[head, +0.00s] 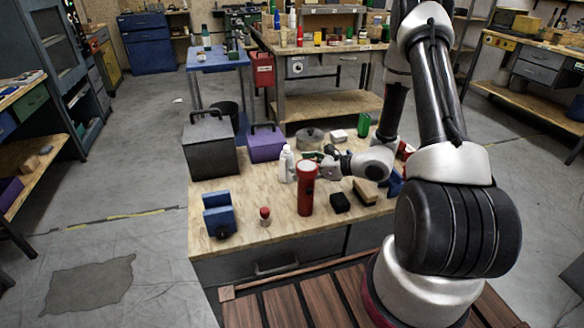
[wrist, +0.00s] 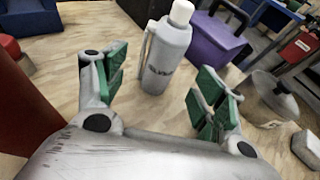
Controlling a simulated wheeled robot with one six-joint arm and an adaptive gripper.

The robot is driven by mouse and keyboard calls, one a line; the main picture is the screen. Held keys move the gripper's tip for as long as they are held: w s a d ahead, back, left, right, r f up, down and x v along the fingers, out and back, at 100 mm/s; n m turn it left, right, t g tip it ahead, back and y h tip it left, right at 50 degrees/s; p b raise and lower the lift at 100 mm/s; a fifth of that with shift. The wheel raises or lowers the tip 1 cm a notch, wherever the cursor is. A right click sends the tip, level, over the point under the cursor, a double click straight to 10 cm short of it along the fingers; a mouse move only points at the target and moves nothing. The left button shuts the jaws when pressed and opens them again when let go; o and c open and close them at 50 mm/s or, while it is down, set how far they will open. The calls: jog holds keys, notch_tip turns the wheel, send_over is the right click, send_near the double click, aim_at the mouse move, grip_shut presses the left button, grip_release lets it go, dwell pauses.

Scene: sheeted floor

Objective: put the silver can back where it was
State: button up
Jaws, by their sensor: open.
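No thing in view is plainly a silver can. The nearest match is a pale grey bottle-shaped container with a white cap and dark lettering (wrist: 168,55), standing upright on the workbench; in the head view it looks white (head: 286,165). My gripper (wrist: 160,88) is open, its green-padded fingers apart, with this container beyond and between them in the wrist view. Nothing is held. In the head view my gripper (head: 323,165) is low over the bench, right of the container and partly hidden behind a red cylinder (head: 306,188).
The front left of the bench has free room.

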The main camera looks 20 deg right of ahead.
jog(key=v, duration=0.6)
dwell(0.3)
